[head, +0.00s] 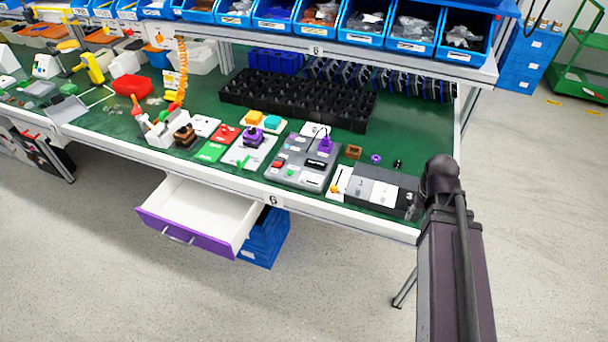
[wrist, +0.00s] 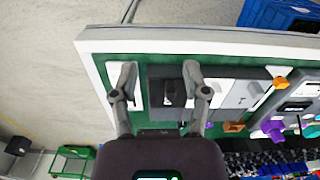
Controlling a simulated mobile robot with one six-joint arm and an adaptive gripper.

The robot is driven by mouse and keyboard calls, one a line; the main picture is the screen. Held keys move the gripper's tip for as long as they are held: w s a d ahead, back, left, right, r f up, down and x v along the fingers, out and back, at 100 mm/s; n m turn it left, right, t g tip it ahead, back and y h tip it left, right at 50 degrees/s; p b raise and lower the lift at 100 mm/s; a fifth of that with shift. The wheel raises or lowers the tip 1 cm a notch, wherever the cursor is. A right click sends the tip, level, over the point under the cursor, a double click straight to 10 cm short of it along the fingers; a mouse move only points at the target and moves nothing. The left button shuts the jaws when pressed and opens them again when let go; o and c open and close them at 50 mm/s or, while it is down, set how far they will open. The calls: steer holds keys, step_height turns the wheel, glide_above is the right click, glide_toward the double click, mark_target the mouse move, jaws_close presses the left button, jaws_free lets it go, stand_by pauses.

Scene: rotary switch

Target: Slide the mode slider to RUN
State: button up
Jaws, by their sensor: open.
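A grey control box (head: 362,183) with a white plate (head: 382,194) stands at the right end of the green bench top. In the wrist view, a black raised block (wrist: 172,93) sits on the dark part of this box. I cannot tell whether it is the mode slider, and no RUN label is readable. My gripper (wrist: 158,82) is open and empty above the box, its two fingers on either side of the block in the picture. I cannot tell its height above the box.
A white plate with an orange knob (head: 334,189) lies left of the box, then a grey panel with a purple part (head: 325,145). A black grid of bins (head: 300,98) stands behind. A purple-fronted drawer (head: 185,232) hangs open below.

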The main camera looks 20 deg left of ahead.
steer(key=w+a+r+p, duration=0.2)
steer(key=w+a, duration=0.5)
steer(key=a, duration=0.3)
step_height(320, 180, up, 4)
steer(key=p, duration=0.4)
glide_above(304, 176)
steer(key=shift+f+m+b, duration=0.15)
steer(key=shift+m+b, duration=0.15)
steer(key=shift+m, duration=0.2)
steer(key=shift+f, duration=0.1)
step_height(304, 176, down, 14)
steer(key=b, duration=1.3)
steer(key=shift+r+b, duration=0.2)
steer(key=shift+b, duration=0.2)
jaws_close()
